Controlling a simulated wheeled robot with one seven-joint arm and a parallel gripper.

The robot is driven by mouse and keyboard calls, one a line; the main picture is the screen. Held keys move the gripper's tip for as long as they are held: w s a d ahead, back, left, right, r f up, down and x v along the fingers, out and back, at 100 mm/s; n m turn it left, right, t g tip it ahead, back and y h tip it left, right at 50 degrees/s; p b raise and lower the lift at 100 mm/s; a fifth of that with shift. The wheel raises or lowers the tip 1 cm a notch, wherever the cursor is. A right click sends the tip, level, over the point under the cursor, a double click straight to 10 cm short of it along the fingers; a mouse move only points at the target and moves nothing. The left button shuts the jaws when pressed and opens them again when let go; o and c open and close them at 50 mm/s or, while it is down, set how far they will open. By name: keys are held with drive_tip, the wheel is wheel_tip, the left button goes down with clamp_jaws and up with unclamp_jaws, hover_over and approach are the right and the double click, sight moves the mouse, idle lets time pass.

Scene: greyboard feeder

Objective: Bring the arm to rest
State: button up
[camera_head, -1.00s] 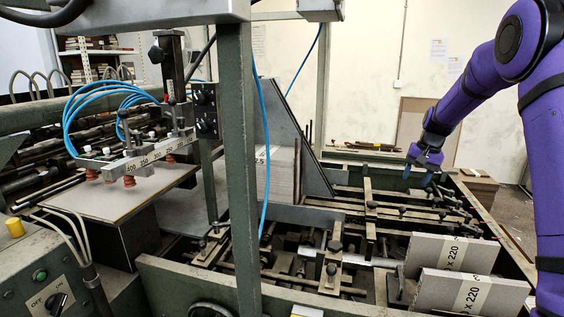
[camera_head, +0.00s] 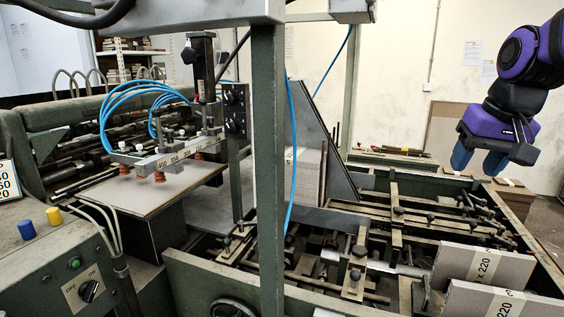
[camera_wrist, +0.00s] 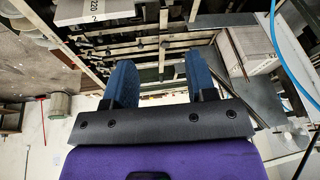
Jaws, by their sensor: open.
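My gripper (camera_head: 479,162) is at the right of the head view, above the far right end of the feeder frame (camera_head: 372,182). Its two blue fingers point down and stand apart with nothing between them. In the wrist view my gripper (camera_wrist: 160,85) also shows open and empty, with feeder rods beyond the fingers. My purple arm is folded at the upper right of the head view.
Two grey board stacks with paper bands, a rear one (camera_head: 480,264) and a front one (camera_head: 482,300), lie at the feeder's lower right. Another board stack (camera_head: 309,175) stands mid-frame. A green post (camera_head: 268,170) rises in front. Blue hoses hang at the left.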

drive_tip(key=s+a+f+n, duration=0.1)
drive_tip(key=s, duration=0.6)
drive_tip(key=s+a+f+n+t, duration=0.1)
drive_tip(key=s+a+f, duration=0.1)
drive_tip(key=s, duration=0.6)
drive_tip(key=shift+s+t, duration=0.25)
drive_tip(key=shift+t, duration=0.05)
idle(1.4)
